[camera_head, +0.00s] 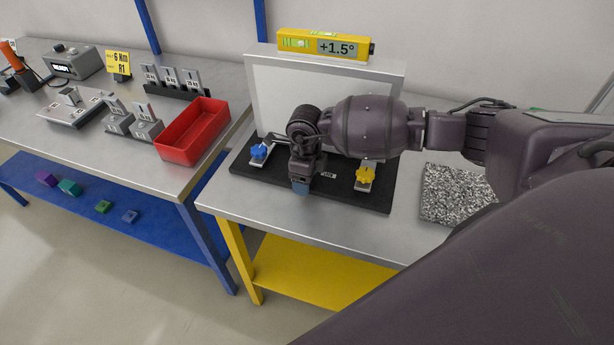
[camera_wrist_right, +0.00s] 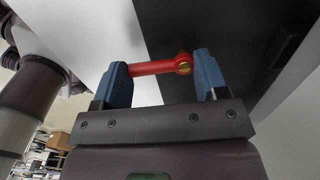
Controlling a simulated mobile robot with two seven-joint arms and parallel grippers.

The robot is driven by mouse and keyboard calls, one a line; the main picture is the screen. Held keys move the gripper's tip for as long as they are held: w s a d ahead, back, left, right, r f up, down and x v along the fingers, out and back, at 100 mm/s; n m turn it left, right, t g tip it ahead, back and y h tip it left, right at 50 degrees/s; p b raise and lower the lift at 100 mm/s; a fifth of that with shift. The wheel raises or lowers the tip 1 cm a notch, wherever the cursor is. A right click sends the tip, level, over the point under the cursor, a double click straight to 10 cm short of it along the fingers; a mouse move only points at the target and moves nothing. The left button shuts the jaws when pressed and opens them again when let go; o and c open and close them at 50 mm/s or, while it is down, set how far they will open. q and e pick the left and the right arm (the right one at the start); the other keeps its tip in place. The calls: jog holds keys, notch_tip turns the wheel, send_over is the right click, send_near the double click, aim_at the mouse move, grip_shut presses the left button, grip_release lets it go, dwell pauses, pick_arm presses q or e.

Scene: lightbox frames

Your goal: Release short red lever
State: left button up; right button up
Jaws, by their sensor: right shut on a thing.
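The short red lever (camera_wrist_right: 152,68) has a brass-coloured end and lies across between the blue fingers of my right gripper (camera_wrist_right: 163,72) in the wrist view. My right gripper is shut on it. In the head view my right gripper (camera_head: 301,187) points down over the middle of a black base board (camera_head: 340,192), and it hides the red lever there. A blue knob (camera_head: 259,151) stands on the board to its left and a yellow knob (camera_head: 365,175) to its right. My left gripper is not in view.
A white upright panel (camera_head: 390,82) stands behind the board, with a yellow level (camera_head: 325,44) reading +1.5° on top. A speckled plate (camera_head: 455,194) lies to the right, partly behind my arm. A red bin (camera_head: 193,131) stands on the left bench.

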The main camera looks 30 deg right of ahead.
dwell(0.3)
jog(key=o, duration=0.8)
jog(key=shift+o, duration=0.7)
jog(key=shift+r, duration=0.1)
jog(key=shift+r, duration=0.2)
notch_tip(320, 180, up, 10)
jog(key=shift+r, duration=0.15)
